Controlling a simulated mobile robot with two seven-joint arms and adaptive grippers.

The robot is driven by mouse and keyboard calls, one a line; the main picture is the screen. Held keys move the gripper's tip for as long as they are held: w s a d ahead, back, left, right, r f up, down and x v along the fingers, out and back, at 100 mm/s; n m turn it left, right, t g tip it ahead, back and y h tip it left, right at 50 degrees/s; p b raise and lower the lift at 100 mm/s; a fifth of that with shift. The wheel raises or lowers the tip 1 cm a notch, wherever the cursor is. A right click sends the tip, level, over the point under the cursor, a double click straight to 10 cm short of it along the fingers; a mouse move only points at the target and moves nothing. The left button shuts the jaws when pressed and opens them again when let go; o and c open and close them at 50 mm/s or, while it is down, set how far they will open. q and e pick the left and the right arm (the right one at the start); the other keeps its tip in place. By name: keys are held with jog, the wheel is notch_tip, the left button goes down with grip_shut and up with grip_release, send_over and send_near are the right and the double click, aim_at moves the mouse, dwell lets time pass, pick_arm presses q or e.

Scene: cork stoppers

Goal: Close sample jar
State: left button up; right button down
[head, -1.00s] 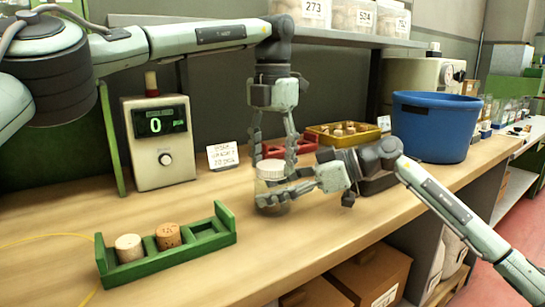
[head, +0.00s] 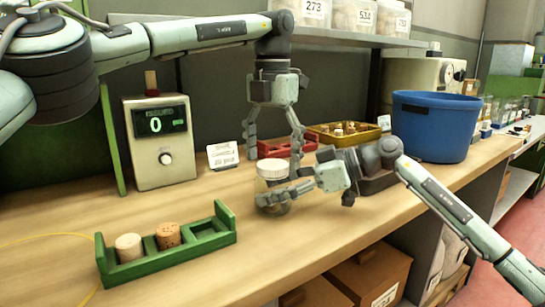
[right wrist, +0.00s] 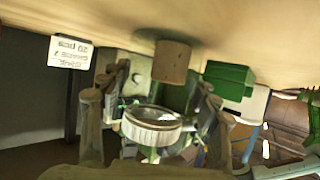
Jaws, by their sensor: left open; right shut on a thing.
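The glass sample jar (head: 273,187) stands on the bench with a white lid (head: 271,169) sitting on its mouth. The lid looks level; whether it is fully tightened I cannot tell. My right gripper (head: 284,195) is shut around the jar body from the right, its fingers hiding part of the glass. The jar's round top (right wrist: 153,122) also shows between the fingers in the right wrist view. My left gripper (head: 273,157) is open and points down above the jar, its fingers spread apart on either side of the lid and clear of it.
A green rack (head: 225,226) with two corks stands front left. A red tray (head: 268,149), yellow tray (head: 318,133) and blue tub (head: 433,126) lie behind and right.

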pick_arm(q)
notch_tip(320, 180, up, 7)
jog(key=shift+f, duration=0.1)
dwell(0.3)
pick_arm(e)
jog(key=shift+c, duration=1.6)
grip_release()
jog(key=shift+d, duration=0.1)
jog(key=v, duration=1.2)
jog(key=shift+s, duration=0.1)
pick_arm(q)
jog(key=shift+s, duration=0.1)
pick_arm(e)
jog(key=shift+s, duration=0.1)
